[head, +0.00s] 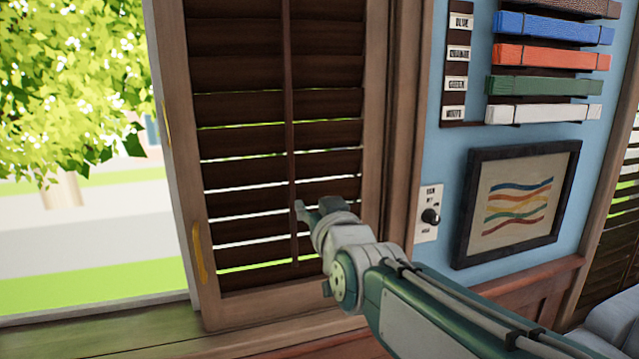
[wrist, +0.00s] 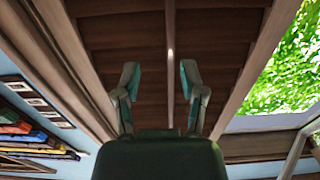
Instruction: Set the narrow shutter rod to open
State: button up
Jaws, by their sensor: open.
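The narrow shutter rod (head: 288,110) is a thin dark vertical bar down the middle of the brown louvred shutter (head: 235,108). The slats look mostly closed, with thin strips of daylight between the lower ones. My gripper (head: 310,207) is at the rod's lower half, just to its right in the head view, and covers little of it. In the wrist view the rod (wrist: 170,50) runs between the two spread fingers of my gripper (wrist: 160,78), nearer the right finger. The fingers are open, and I see no contact with the rod.
The shutter's wood frame has a yellow handle (head: 199,252) on its left edge, beside an open window. To the right are a switch plate with a dark knob (head: 431,215), a framed wavy-line picture (head: 515,204) and a rack of coloured straps (head: 555,27).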

aim_at(293, 187)
jog(key=x, duration=0.7)
jog(key=a+x, duration=0.1)
jog(key=x, duration=0.2)
jog(key=shift+w, duration=0.2)
jog(key=shift+w+a+f, duration=0.15)
jog(key=shift+a, duration=0.65)
jog(key=shift+d, duration=0.5)
grip_shut()
